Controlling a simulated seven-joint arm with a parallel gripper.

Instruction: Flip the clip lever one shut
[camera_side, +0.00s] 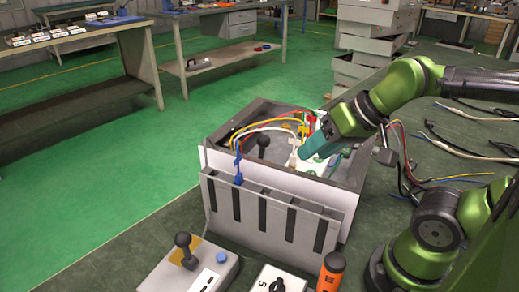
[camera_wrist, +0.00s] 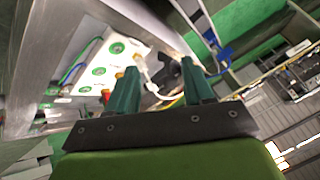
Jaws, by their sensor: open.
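My gripper (camera_side: 308,150) reaches down into the open grey box from the right in the side view. In the wrist view its two teal fingers (camera_wrist: 160,68) are apart, with nothing clamped between them. A white connector with a white wire (camera_wrist: 147,68) shows between and beyond the fingers. In the side view a small white piece (camera_side: 293,158) is just left of the fingertips. I cannot tell which part is clip lever one, or its position; the fingers and wires hide much of that area.
The box (camera_side: 212,158) has raised metal walls around the work. A white panel with green round ports (camera_wrist: 118,47) is left of the fingers. A slotted rack (camera_side: 250,208) hangs on the front.

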